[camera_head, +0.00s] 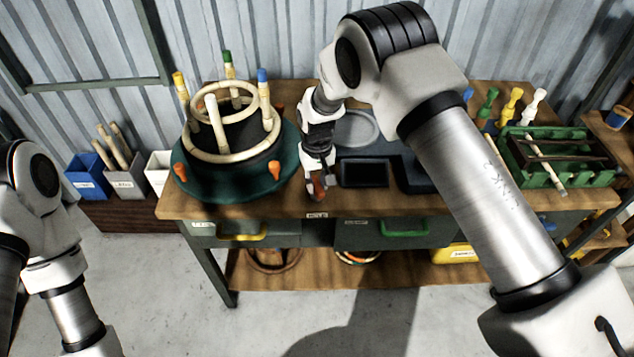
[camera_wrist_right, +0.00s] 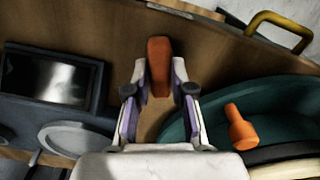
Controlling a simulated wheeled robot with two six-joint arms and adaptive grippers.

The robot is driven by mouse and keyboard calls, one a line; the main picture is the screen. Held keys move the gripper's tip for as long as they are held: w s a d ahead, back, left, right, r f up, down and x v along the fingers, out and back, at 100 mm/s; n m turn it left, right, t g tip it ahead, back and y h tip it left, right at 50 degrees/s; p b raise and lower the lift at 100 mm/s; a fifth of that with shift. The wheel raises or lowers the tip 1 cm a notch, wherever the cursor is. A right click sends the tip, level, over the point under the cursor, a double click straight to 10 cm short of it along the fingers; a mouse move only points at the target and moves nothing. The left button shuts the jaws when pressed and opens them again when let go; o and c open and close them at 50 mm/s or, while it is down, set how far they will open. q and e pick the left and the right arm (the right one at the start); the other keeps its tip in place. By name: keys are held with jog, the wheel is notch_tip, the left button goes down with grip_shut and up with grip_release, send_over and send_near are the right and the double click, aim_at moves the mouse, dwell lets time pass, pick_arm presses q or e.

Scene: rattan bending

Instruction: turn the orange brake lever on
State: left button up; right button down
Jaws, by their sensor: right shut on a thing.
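The orange brake lever (camera_wrist_right: 159,62) stands between the two fingers of my right gripper (camera_wrist_right: 158,85) in the wrist view. In the head view the lever (camera_head: 319,187) shows as a small reddish-orange piece at the tip of my right gripper (camera_head: 316,182), near the front edge of the bench. The gripper is shut on the lever and hides its lower part. Whether the lever is on or off I cannot tell. My left arm is at the left edge of the head view; its gripper is out of view.
The teal turntable (camera_head: 225,190) with orange knobs and a rattan frame (camera_head: 234,155) stands just left of my right gripper. A dark-screened panel (camera_head: 364,173) lies to its right. A green rack (camera_head: 555,180) is further right. Yellow (camera_head: 243,237) and green drawer handles are below.

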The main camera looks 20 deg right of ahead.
aim_at(317, 184)
jog(key=shift+m, duration=1.6)
jog(key=c, duration=1)
grip_release()
notch_tip(317, 184, up, 12)
